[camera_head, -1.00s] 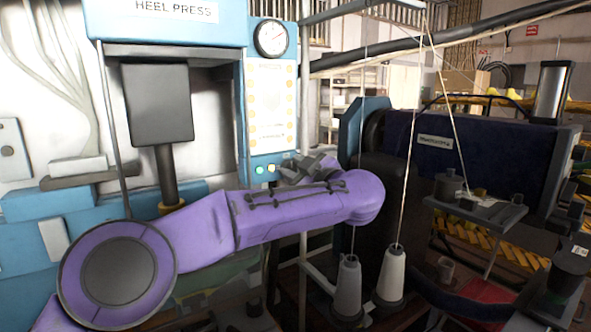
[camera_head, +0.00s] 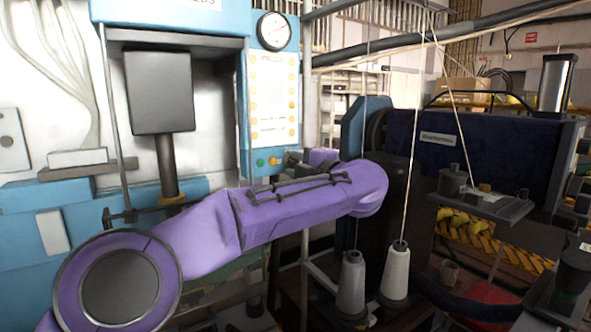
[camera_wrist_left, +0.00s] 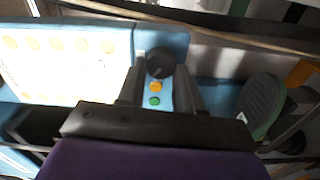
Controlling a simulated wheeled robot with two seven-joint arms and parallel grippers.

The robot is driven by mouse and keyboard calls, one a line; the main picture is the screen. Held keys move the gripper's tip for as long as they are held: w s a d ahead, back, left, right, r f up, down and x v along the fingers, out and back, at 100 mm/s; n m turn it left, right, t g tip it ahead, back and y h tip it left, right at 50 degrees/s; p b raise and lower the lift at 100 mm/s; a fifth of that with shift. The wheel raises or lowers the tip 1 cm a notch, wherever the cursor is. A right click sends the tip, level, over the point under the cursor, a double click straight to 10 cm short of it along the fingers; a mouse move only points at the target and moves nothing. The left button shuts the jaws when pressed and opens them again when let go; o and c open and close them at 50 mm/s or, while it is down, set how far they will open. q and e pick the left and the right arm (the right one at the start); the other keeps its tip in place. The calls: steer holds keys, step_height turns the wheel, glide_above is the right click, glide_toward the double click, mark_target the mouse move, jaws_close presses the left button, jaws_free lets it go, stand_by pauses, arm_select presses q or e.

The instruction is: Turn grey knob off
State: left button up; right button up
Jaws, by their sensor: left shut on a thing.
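The grey knob (camera_wrist_left: 160,63) shows in the left wrist view as a dark round dial on a blue panel, beside an orange button (camera_wrist_left: 155,86) and a green button (camera_wrist_left: 154,101). My left gripper (camera_wrist_left: 160,72) has one finger on each side of the knob and is shut on it. In the head view, my left gripper (camera_head: 288,160) is at the lower right of the blue heel press panel (camera_head: 250,140), just right of the green and yellow lights. There it hides most or all of the knob. My right gripper is not in view.
A pressure gauge (camera_head: 274,31) sits above the label sheet on the panel. A dark machine (camera_head: 480,150) stands at the right.

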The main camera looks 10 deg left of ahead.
arm_select(q)
steer(key=n+b, duration=0.2)
steer(key=n, duration=0.2)
steer(key=shift+w, duration=0.2)
steer(key=shift+r+n+b, duration=0.2)
steer(key=shift+n+b, duration=0.35)
steer(key=shift+n, duration=0.95)
steer(key=shift+w, duration=0.1)
steer(key=o, duration=1)
steer(key=shift+w+f, duration=0.1)
steer(key=shift+f, duration=0.05)
steer(key=shift+d, duration=0.1)
